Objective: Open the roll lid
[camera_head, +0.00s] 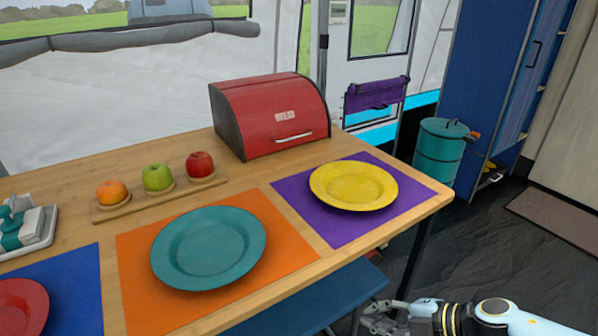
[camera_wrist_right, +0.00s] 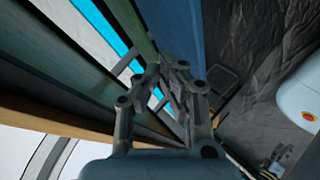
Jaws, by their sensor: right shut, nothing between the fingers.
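The red bread box (camera_head: 262,104) stands at the back of the wooden table, its curved roll lid (camera_head: 270,118) down. A silver handle (camera_head: 293,137) runs along the lid's lower front edge. My right gripper (camera_head: 368,318) is at the bottom of the head view, beyond the table's front edge and below its top, well away from the box. It is shut and empty, and its fingers also show in the right wrist view (camera_wrist_right: 172,75). My left gripper is not in view.
A yellow plate (camera_head: 353,184) on a purple mat (camera_head: 420,184) lies in front of the box. A teal plate (camera_head: 208,248) on an orange mat (camera_head: 290,258) and a fruit board (camera_head: 108,214) lie to the left. A blue bench (camera_head: 310,300) is below the table edge. A teal bin (camera_head: 440,150) stands behind.

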